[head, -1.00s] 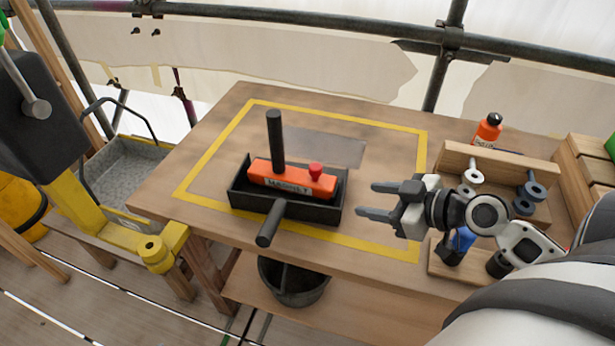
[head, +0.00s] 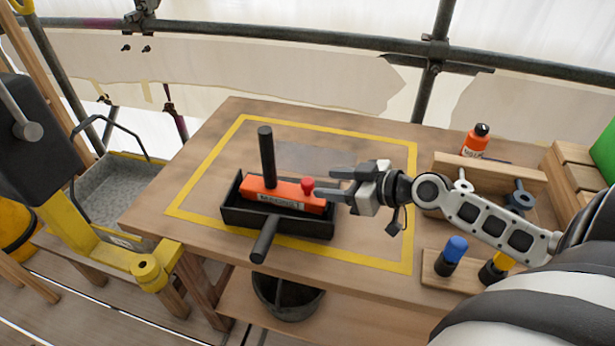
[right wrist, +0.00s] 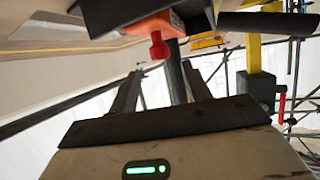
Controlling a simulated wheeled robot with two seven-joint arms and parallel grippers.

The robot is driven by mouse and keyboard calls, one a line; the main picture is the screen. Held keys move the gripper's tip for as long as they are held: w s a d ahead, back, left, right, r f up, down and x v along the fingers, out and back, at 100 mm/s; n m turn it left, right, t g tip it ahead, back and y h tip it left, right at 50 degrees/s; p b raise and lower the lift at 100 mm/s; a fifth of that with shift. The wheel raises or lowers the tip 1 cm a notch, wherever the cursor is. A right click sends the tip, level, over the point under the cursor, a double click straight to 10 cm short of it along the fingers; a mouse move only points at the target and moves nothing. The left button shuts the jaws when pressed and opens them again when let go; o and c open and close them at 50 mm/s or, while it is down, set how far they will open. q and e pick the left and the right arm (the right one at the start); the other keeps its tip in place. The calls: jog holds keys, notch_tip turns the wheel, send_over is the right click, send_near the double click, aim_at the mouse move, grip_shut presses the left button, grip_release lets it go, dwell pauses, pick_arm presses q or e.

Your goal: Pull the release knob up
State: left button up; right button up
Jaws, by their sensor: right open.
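The red release knob (head: 307,185) stands on the right end of the orange magnet block (head: 275,194), which has a tall black post. The block sits in a black tray (head: 325,229) on the workbench. My right gripper (head: 326,182) is open and empty, just right of the knob, with its fingers pointing left at it. In the right wrist view the red knob (right wrist: 158,46) shows beyond the fingertips and between their lines; the gripper (right wrist: 160,80) has nothing between its fingers. Whether a fingertip touches the knob I cannot tell. My left gripper is not in view.
A black handle (head: 265,240) sticks out at the tray's front. Yellow tape (head: 378,262) frames the work area. A wooden rack (head: 490,172), an orange bottle (head: 476,141) and a blue-capped item (head: 453,250) are at the right. A yellow and black machine (head: 95,225) stands left.

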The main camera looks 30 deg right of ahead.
aim_at(311, 182)
jog(key=p+x, duration=0.1)
jog(key=x, duration=0.6)
jog(key=shift+s, duration=0.1)
